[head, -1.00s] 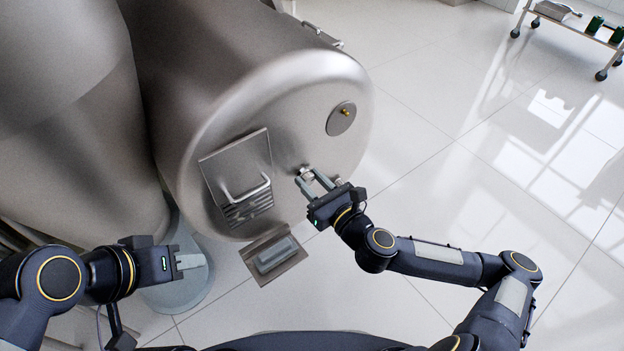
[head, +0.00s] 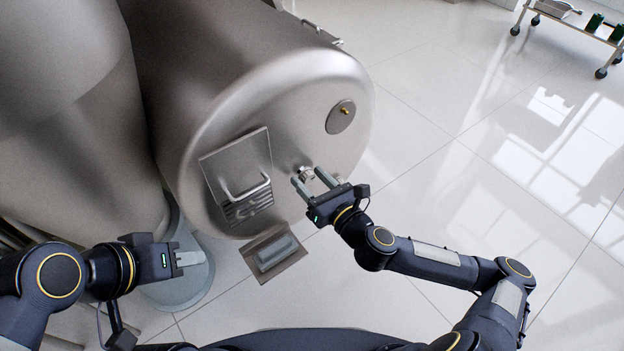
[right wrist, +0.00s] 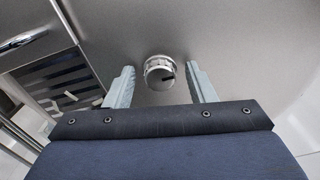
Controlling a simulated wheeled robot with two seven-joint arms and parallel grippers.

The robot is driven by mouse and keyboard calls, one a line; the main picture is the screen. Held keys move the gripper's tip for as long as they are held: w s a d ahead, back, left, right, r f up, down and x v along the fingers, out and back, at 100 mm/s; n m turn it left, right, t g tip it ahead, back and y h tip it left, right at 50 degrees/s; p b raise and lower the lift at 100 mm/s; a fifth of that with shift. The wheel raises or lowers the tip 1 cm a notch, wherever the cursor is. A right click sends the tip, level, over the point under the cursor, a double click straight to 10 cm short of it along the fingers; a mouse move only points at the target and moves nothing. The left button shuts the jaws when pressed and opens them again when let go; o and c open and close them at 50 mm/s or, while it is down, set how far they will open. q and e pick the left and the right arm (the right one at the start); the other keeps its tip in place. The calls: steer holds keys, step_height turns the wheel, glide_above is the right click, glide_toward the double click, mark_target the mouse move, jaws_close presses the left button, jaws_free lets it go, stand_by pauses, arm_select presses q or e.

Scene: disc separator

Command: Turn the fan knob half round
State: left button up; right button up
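The fan knob (head: 306,173) is a small round silver knob on the end face of the big metal drum. In the right wrist view the knob (right wrist: 159,71) shows a ridged rim and a dark mark at its lower right. My right gripper (head: 311,175) is open, its two fingers pointing at the drum face. In the right wrist view its fingers (right wrist: 161,76) stand to the left and right of the knob, with clear gaps on both sides. My left gripper (head: 203,259) is at the lower left, away from the drum; its fingers look close together.
A hinged metal flap with a handle (head: 249,189) and a slotted vent (head: 248,207) lie left of the knob. A small tray (head: 286,267) juts out below. Open floor lies to the right.

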steer(key=v, duration=0.7)
steer(key=shift+s+d, duration=0.25)
steer(key=shift+s, duration=0.05)
stand_by(0.4)
